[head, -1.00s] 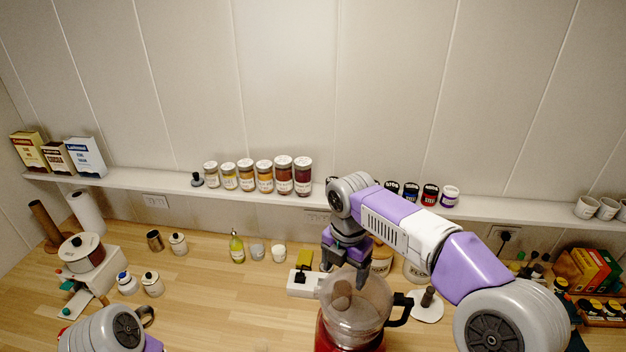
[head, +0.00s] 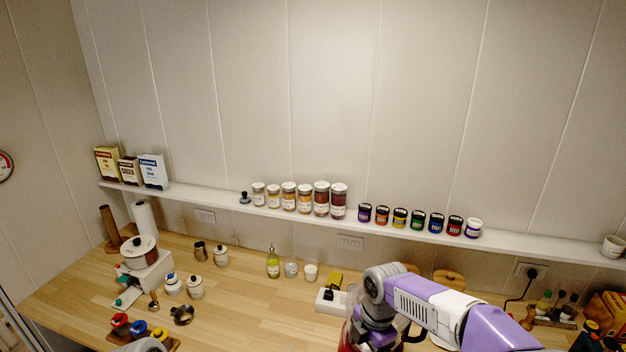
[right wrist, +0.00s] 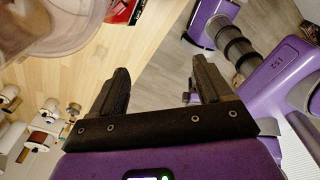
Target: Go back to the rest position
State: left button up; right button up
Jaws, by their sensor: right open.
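My right gripper (right wrist: 160,78) is open in the right wrist view, with nothing between its two dark fingers. A clear rounded container (right wrist: 62,28) is at the upper left there, apart from the fingers. In the head view my right arm reaches in from the lower right, and its gripper is hidden below the wrist. The red-based blender (head: 352,338) shows only partly behind that arm at the bottom edge. Of my left arm only a grey rounded link shows at the bottom left of the head view; its gripper is out of the picture.
The wooden counter (head: 240,305) is fairly clear at centre left. A white power strip (head: 330,299) lies near the arm. The wall shelf (head: 300,215) carries jars, small pots and boxes. A pot on a white stand (head: 140,252) is at the left.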

jog(key=s+a+f+m+y, duration=0.1)
jog(key=s+f+m, duration=0.2)
jog(key=f+m, duration=0.35)
jog(key=s+a+f+m+y, duration=0.1)
jog(key=s+f+m, duration=0.2)
jog(key=f, duration=0.6)
jog(key=s+a+f+m+y, duration=0.1)
jog(key=s+f+m, duration=0.35)
jog(key=f, duration=0.35)
jog(key=s+f+m, duration=0.7)
jog(key=s+m, duration=0.4)
jog(key=m, duration=0.1)
notch_tip(320, 180, down, 17)
jog(key=b, duration=1.7)
jog(key=shift+w+d+f+t, duration=0.2)
jog(key=shift+w+d+t, duration=0.2)
jog(key=shift+w, duration=0.05)
